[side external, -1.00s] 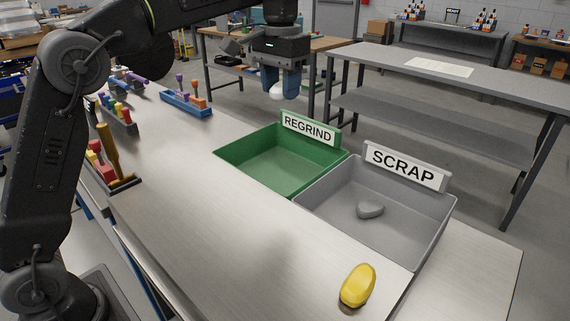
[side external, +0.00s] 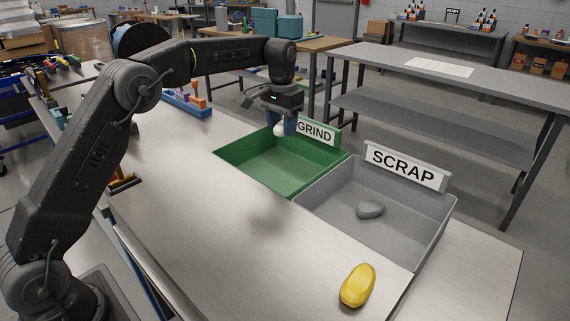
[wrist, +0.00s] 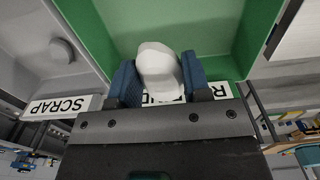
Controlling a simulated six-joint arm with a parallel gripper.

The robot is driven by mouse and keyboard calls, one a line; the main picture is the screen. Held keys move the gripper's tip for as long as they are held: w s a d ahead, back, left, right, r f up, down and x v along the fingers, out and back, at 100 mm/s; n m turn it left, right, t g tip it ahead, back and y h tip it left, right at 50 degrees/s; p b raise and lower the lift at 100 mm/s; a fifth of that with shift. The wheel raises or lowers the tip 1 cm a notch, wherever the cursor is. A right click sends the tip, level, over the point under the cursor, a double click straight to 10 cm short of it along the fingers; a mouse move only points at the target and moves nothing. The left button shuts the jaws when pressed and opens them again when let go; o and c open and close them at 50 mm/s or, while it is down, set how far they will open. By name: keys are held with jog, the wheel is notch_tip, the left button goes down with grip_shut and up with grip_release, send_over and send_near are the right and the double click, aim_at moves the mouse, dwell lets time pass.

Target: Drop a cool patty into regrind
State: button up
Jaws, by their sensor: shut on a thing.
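My gripper (side external: 283,125) is shut on a white patty (side external: 280,129), above the back part of the green regrind bin (side external: 262,178). The wrist view shows the white, rounded patty (wrist: 158,70) between my two blue fingers, with the green bin floor (wrist: 205,25) beyond it. The bin looks empty where it shows. My gripper covers part of the REGRIND sign (side external: 318,132). The grey scrap bin (side external: 420,235) stands beside it with a grey patty (side external: 370,209) on its floor. A yellow patty (side external: 357,286) lies on the bench near the front.
The metal bench (side external: 200,190) is clear left of the bins. A blue rack of coloured tools (side external: 187,103) stands at its back edge. The scrap bin's sign (side external: 404,167) rises above its rear wall.

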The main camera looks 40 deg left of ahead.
jog(key=shift+f, duration=0.75)
jog(key=o, duration=1)
jog(key=shift+r, duration=0.1)
notch_tip(320, 180, up, 10)
jog(key=shift+w+r, duration=0.1)
jog(key=shift+r, duration=0.8)
jog(key=shift+r, duration=0.1)
